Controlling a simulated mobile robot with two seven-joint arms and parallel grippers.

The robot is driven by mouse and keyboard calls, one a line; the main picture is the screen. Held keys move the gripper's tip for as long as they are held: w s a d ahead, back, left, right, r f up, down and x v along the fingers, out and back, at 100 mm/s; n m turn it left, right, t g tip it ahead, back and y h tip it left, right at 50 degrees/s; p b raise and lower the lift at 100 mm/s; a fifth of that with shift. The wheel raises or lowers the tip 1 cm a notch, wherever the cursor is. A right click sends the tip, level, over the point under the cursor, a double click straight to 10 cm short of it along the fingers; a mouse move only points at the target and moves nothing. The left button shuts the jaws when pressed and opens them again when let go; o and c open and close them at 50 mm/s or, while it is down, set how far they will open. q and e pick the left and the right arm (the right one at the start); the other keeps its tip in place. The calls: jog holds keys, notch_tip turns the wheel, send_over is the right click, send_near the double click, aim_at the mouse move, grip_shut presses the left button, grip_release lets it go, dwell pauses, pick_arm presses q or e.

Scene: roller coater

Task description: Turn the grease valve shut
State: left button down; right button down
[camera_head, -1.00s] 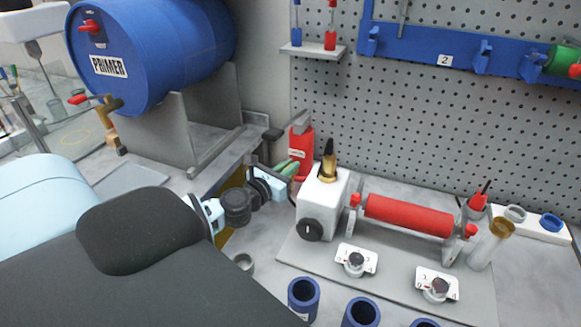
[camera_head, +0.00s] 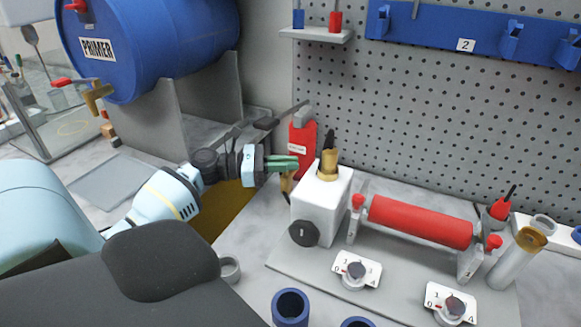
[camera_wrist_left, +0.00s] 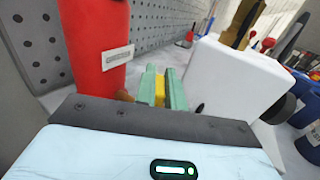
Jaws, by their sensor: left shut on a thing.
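A red canister (camera_head: 302,143) with a white label stands against the pegboard, left of the white box; it also shows in the wrist view (camera_wrist_left: 96,40). My left gripper (camera_head: 284,162) is in front of the canister's lower part, its green fingers pointing right. In the wrist view my left gripper (camera_wrist_left: 162,88) is shut on a small yellow piece (camera_wrist_left: 160,92), which looks like the grease valve's handle. A brass-coloured part (camera_head: 286,181) shows just below the fingers. Most of the valve is hidden by the fingers, so its angle cannot be told. My right gripper is not in view.
The white box (camera_head: 322,205) with a dark knob stands close right of the fingers, beside the red roller (camera_head: 420,222). A blue primer drum (camera_head: 150,45) lies on a grey stand at the left. Blue cups (camera_head: 290,306) stand in front.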

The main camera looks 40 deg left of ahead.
pick_arm(q)
jog(key=m+g+h+b, duration=0.2)
jog(key=m+g+h, duration=0.1)
jog(key=m+g, duration=0.1)
jog(key=shift+w+g+h, duration=0.1)
jog(key=shift+g+h, duration=0.3)
jog(key=shift+g, duration=0.1)
jog(key=shift+m+g+h+b, duration=0.75)
jog(key=shift+m+g, duration=0.25)
jog(key=shift+g, duration=0.4)
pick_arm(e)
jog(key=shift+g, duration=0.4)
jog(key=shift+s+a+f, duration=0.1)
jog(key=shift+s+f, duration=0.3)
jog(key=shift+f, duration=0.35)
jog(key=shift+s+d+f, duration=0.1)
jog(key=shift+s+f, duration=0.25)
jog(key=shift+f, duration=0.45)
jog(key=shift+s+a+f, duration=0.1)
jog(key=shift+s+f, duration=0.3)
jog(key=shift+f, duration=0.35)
pick_arm(q)
jog(key=shift+r, duration=0.1)
jog(key=c, duration=1.5)
grip_release()
